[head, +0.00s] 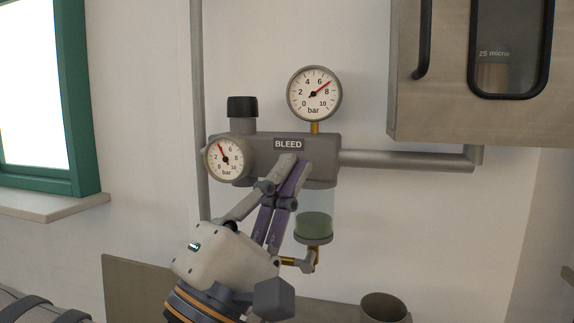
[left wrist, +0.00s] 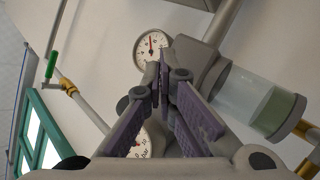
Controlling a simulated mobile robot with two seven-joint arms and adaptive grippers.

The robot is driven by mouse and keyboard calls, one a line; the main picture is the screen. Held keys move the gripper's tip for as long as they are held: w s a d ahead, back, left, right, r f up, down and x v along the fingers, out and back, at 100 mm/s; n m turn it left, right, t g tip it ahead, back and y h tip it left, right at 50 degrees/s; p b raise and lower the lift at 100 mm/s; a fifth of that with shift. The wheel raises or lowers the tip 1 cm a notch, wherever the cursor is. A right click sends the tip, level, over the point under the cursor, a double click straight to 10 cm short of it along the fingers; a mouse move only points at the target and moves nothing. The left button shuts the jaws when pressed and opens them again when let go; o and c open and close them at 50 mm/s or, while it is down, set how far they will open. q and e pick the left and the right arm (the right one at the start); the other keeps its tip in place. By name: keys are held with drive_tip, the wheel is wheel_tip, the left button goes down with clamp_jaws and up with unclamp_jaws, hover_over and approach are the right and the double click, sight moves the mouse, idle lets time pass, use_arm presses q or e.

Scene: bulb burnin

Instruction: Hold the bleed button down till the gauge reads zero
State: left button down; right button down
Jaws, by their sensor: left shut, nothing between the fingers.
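My left gripper (head: 294,162) is shut and empty, its fingertips against or just in front of the grey valve block (head: 322,150), right below the BLEED label (head: 288,144). The bleed button is hidden behind the fingers, so I cannot tell whether it is pressed. The upper gauge (head: 314,93) reads about 7 bar. The left gauge (head: 225,158) reads about 4 bar. In the left wrist view the closed fingertips (left wrist: 163,72) point at the block, with one gauge (left wrist: 152,47) beyond them. My right gripper is out of view.
A clear bowl (head: 315,205) with green contents hangs under the block, just right of my fingers. A black knob (head: 242,107) stands on top. A pipe (head: 410,159) runs right beneath a metal cabinet (head: 440,110). An open cup (head: 383,307) is at the lower right.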

use_arm(q)
drive_tip(key=shift+w+d, duration=0.2)
drive_tip(key=shift+w, duration=0.4)
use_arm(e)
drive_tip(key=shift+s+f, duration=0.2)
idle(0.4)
use_arm(q)
drive_tip(key=shift+s, duration=0.1)
idle(4.4)
drive_tip(key=shift+s+a, duration=0.25)
drive_tip(key=shift+s, duration=0.5)
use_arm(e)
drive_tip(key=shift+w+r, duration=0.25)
